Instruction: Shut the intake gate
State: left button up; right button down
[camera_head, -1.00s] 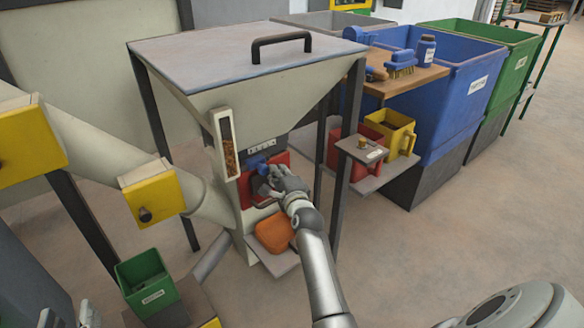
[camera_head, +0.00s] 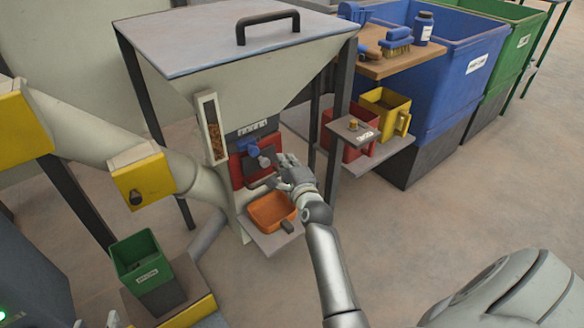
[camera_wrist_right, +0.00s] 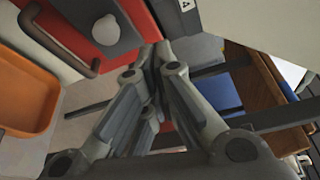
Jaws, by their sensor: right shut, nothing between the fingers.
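The sack filler (camera_head: 230,100) has a red panel (camera_head: 238,172) on its front, with a dark plate, a blue knob (camera_head: 253,150), a pale round knob (camera_head: 264,162) and a bar handle. The handle shows in the right wrist view (camera_wrist_right: 60,45). A sloping pipe enters from the left with a yellow box (camera_head: 143,178) bearing a dark knob. No label shows which part is the intake gate. My right gripper (camera_head: 284,163) is shut and empty, just right of the red panel. My left gripper (camera_head: 96,322) barely shows at the bottom edge; its jaws are unclear.
An orange tray (camera_head: 270,211) sits on the shelf below the red panel. A green bin (camera_head: 140,262) stands lower left. Red (camera_head: 338,142) and yellow (camera_head: 385,112) containers stand right, before a blue bin (camera_head: 470,65).

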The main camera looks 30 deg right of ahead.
pick_arm(q)
jog(key=s+a+f+g+y+p, duration=0.1)
jog(key=s+f+g, duration=0.2)
jog(key=s+f, duration=0.1)
jog(key=shift+a+f+g, duration=0.3)
jog(key=shift+a+f, duration=0.05)
jog(key=shift+a, duration=0.05)
pick_arm(e)
jog(key=v, duration=0.4)
jog(key=shift+s, duration=0.25)
pick_arm(q)
jog(key=shift+s, duration=0.1)
